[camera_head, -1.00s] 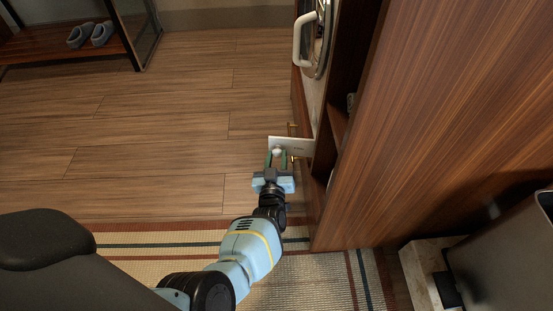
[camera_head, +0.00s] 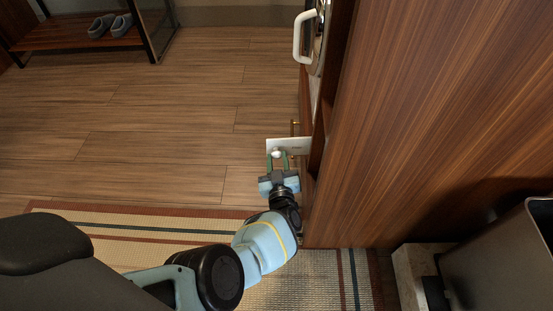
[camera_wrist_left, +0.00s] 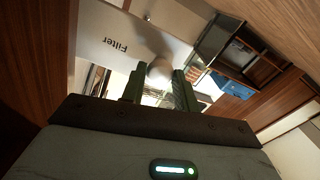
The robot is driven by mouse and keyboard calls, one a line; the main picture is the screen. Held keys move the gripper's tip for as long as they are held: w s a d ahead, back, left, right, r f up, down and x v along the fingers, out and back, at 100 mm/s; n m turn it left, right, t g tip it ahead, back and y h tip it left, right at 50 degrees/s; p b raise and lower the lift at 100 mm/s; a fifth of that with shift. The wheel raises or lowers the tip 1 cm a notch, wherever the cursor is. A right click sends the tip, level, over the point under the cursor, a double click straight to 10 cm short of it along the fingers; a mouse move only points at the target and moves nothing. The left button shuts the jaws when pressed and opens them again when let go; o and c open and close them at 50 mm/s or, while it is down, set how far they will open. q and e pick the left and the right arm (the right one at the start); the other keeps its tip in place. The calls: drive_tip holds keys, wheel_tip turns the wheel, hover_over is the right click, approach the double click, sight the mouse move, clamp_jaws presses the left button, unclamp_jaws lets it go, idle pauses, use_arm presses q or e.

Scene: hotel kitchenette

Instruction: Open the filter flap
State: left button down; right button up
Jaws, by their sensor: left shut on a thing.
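The filter flap (camera_head: 297,146) is a white panel standing out from the side of the wooden cabinet at low height. In the left wrist view the flap (camera_wrist_left: 105,40) fills the upper left and bears the word "Filter", seen upside down. Its pale round knob (camera_head: 277,154) also shows in the wrist view (camera_wrist_left: 160,71). My left gripper (camera_head: 277,163) is shut on the knob, its two green fingers on either side of it. In the wrist view the fingers partly hide the knob. My right gripper is not in view.
The tall wooden cabinet (camera_head: 430,110) stands close to the right of my left arm. A round door with a white handle (camera_head: 299,38) is above the flap. A striped rug (camera_head: 130,235) lies below my arm. The wood floor (camera_head: 150,110) to the left is clear.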

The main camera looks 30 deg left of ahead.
use_arm(q)
drive_tip(key=shift+s+d+n+g+y, duration=0.2)
drive_tip(key=shift+d+n+g+y, duration=0.1)
drive_tip(key=shift+y, duration=0.1)
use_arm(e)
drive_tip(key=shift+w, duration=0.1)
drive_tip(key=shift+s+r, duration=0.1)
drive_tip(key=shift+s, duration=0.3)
use_arm(q)
drive_tip(key=c, duration=1.1)
unclamp_jaws()
drive_tip(key=shift+o, duration=0.2)
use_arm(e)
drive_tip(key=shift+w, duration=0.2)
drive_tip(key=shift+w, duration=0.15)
use_arm(q)
drive_tip(key=shift+s+r+p, duration=0.1)
drive_tip(key=shift+r+p, duration=0.05)
drive_tip(key=shift+p, duration=0.15)
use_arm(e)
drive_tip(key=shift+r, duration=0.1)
